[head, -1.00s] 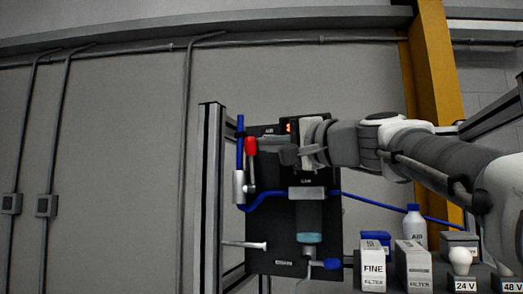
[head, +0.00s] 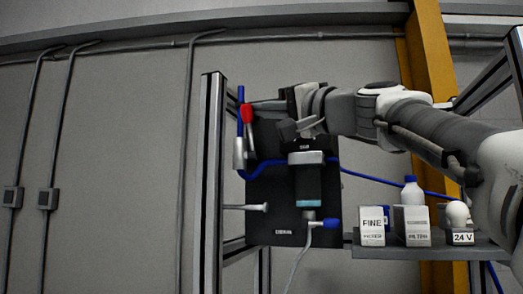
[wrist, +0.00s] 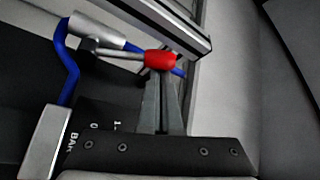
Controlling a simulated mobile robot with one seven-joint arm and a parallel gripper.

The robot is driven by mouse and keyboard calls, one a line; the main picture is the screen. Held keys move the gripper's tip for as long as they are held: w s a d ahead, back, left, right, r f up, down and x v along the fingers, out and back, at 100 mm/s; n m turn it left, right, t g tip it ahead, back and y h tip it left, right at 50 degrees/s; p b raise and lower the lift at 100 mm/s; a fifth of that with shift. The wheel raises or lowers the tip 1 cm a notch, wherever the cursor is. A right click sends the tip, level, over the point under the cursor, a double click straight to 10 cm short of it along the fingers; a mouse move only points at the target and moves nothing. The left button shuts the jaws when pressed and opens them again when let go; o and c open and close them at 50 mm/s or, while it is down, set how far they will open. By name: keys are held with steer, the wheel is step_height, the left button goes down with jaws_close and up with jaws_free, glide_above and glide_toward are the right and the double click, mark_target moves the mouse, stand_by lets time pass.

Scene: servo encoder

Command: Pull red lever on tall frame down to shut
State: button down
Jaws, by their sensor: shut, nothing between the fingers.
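The lever has a red grip (head: 247,113) and stands upright on a silver valve body (head: 239,154) at the left of a black panel on the tall frame (head: 212,180). In the wrist view the red grip (wrist: 160,60) sits at the end of a silver rod (wrist: 118,52) from the valve (wrist: 97,32). My gripper (head: 257,104) is shut and empty, its tips by the top of the red grip. In the wrist view the shut fingers (wrist: 161,80) end close to the grip; I cannot tell whether they touch it.
A blue hose (head: 266,168) runs from the valve across the panel (head: 268,210). A bare peg (head: 246,207) juts out below the valve. A shelf (head: 420,245) at the right holds boxes, a bottle (head: 413,192) and a bulb (head: 457,213). Left of the frame is clear.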

mark_target(252, 141)
steer(key=f+n+y+b, duration=0.1)
steer(key=b, duration=0.2)
steer(key=s+f+n+b, duration=0.1)
steer(key=n+b, duration=0.1)
steer(key=shift+s+a+n+y+b, duration=0.3)
steer(key=shift+y+b, duration=0.1)
steer(key=s+f+n+g+y+b, duration=0.1)
steer(key=n+g+y+b, duration=0.1)
steer(key=n+b, duration=0.1)
steer(key=s+f+n+g+y+b, duration=0.1)
steer(key=f+n+g+y+b, duration=0.1)
steer(key=n+b, duration=0.2)
steer(key=s+a+f+n+g+y+b, duration=0.1)
steer(key=f+n+g+b, duration=0.1)
steer(key=n+b, duration=0.2)
steer(key=shift+s+a+n+y, duration=0.15)
steer(key=shift+n+y, duration=0.25)
steer(key=shift+n, duration=0.5)
steer(key=shift+b, duration=0.3)
steer(key=shift+f, duration=0.1)
